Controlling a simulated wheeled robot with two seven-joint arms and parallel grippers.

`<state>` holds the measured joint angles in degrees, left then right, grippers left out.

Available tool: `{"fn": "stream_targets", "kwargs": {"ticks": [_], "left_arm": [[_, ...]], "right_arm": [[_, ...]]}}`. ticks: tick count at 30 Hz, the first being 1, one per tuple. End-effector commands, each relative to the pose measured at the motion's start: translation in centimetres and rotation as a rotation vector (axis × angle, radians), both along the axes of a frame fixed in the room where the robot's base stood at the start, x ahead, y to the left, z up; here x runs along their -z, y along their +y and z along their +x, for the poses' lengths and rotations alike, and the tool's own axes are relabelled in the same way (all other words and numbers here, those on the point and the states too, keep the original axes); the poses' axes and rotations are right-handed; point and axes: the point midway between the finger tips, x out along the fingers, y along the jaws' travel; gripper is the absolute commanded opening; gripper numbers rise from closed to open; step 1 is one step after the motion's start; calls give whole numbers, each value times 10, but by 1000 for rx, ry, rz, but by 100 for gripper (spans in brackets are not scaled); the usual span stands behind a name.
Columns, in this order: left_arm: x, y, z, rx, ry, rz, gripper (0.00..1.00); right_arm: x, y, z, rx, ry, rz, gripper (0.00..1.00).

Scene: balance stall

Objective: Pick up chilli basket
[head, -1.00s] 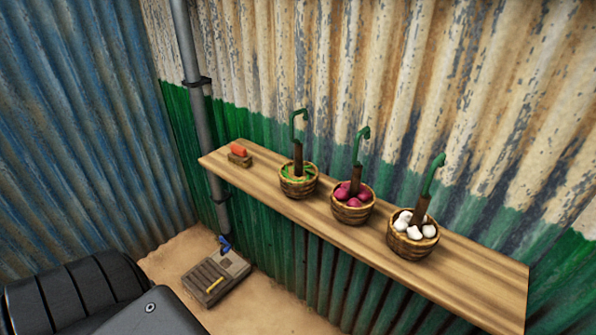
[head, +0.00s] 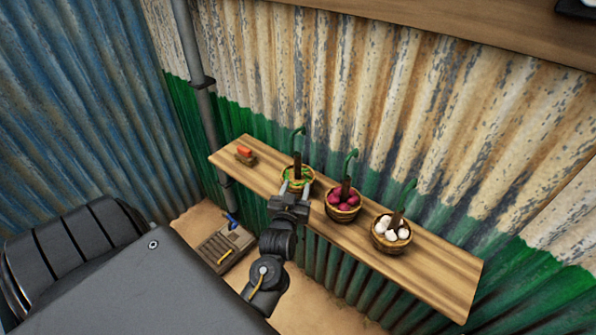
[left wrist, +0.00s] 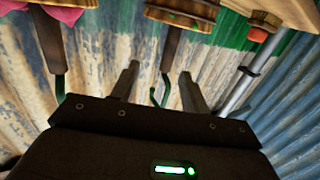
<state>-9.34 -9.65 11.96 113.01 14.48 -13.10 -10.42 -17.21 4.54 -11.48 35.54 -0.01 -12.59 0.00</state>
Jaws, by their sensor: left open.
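The chilli basket (head: 309,178) is a small woven basket of green chillies with a dark upright handle ending in a green hook. It stands on the wooden shelf (head: 440,278), leftmost of three baskets. My left gripper (head: 295,186) is open in front of it and hides part of its near side. In the left wrist view, the basket (left wrist: 183,13) shows at the top, upside down. Its handle and hook appear between the open fingers of my left gripper (left wrist: 160,70); I cannot tell whether they touch. My right gripper is not in view.
A basket of purple-red produce (head: 343,205) and one of white produce (head: 391,235) stand to the right. A red item on a small block (head: 245,154) sits at the left. A higher shelf (head: 450,18) crosses the top. A grey crate (head: 226,246) lies on the ground.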

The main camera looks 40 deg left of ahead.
Motion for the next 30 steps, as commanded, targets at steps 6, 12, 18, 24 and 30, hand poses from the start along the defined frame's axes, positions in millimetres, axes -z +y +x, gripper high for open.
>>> {"fn": "stream_targets", "kwargs": {"ticks": [6, 12, 18, 24, 30], "left_arm": [[-9, 10, 3, -50, -58, 26, 46], [-9, 19, 20, -48, -59, 26, 46], [-8, 33, 45, -46, -57, 25, 46], [-7, 38, 52, -47, -56, 24, 46], [-1, 50, 65, -48, -58, 25, 46]], "right_arm": [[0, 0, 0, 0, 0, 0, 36], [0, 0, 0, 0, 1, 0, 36], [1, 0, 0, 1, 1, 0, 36], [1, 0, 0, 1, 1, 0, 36], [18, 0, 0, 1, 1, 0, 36]]}}
